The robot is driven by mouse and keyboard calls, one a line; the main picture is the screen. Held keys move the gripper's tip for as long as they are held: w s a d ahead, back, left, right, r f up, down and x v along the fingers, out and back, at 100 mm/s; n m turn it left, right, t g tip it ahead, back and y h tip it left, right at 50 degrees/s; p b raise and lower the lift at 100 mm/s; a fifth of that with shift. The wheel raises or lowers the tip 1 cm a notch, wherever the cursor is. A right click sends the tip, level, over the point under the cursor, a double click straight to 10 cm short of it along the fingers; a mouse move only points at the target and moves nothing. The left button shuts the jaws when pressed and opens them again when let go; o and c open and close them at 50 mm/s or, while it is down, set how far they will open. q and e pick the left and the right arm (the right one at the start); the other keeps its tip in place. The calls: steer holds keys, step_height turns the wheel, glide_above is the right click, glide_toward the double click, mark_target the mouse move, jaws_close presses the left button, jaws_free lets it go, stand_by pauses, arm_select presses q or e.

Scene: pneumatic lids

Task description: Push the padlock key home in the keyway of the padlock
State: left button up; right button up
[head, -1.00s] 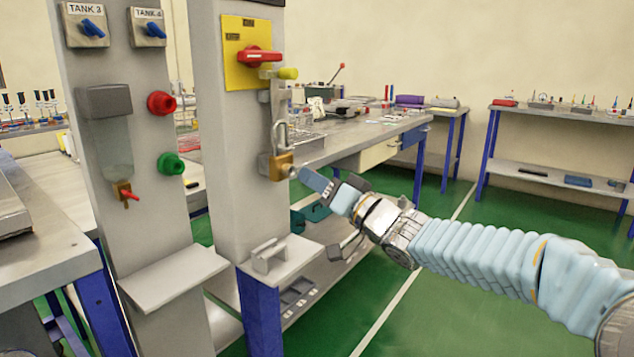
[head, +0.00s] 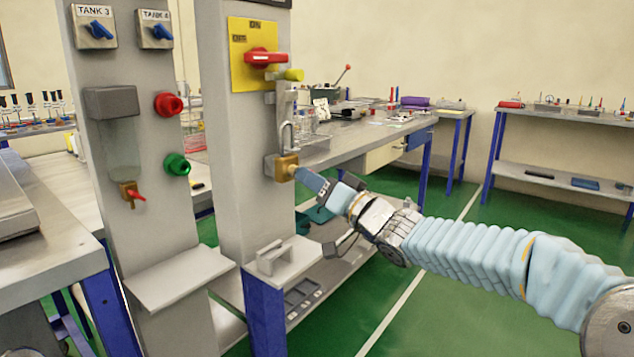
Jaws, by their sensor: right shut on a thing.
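The brass padlock (head: 285,168) hangs by its shackle from the hasp on the side of the grey post, below the red rotary handle. My right gripper (head: 303,175) reaches in from the right, its fingertips close beside the padlock's right face. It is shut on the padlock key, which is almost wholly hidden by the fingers. The keyway is hidden too, so I cannot tell how deep the key sits. My left gripper is not in view.
The grey post (head: 232,170) carries a yellow plate with the red handle (head: 265,57). A small ledge with a bracket (head: 275,257) juts out below the padlock. A second panel with red (head: 168,105) and green (head: 177,165) knobs stands left. A workbench (head: 350,146) stands behind.

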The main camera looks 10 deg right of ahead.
steer(key=shift+w+a, duration=0.2)
steer(key=shift+w, duration=0.05)
steer(key=o, duration=1.1)
steer(key=v, duration=0.7)
steer(key=b+v, duration=0.1)
steer(key=v, duration=1.2)
steer(key=shift+s, duration=0.4)
steer(key=shift+f, duration=0.15)
